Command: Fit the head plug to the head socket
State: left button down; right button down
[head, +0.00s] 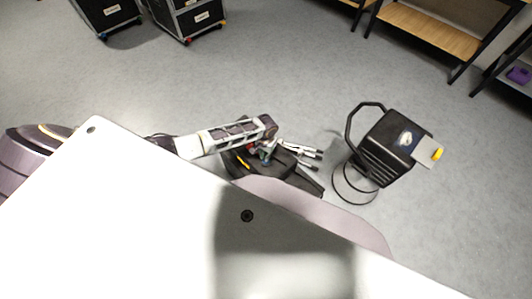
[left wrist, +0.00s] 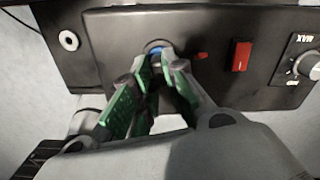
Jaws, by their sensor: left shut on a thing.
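My left gripper (head: 266,153) reaches down in the middle of the head view. It is small there and its tips are hard to make out. In the left wrist view its green-and-grey fingers (left wrist: 163,62) are shut on a small blue part (left wrist: 155,50), which is mostly hidden between the tips. That part is at the face of a black panel (left wrist: 200,30). A round rim shows around it; I cannot tell how far in it sits or whether it is the head plug at its socket. My right gripper is not in view.
A black case with a loop handle (head: 388,143) stands right of the gripper. Shelves (head: 430,30) and wheeled cases (head: 185,18) are farther back; floor between is clear.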

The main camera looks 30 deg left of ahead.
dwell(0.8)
pick_arm(q)
jog(key=shift+f+p, duration=0.1)
jog(key=shift+p, duration=0.2)
dwell(0.3)
jog(key=c, duration=1.4)
grip_release()
jog(key=shift+o, duration=0.2)
jog(key=shift+r+p, duration=3)
jog(key=shift+p, duration=0.15)
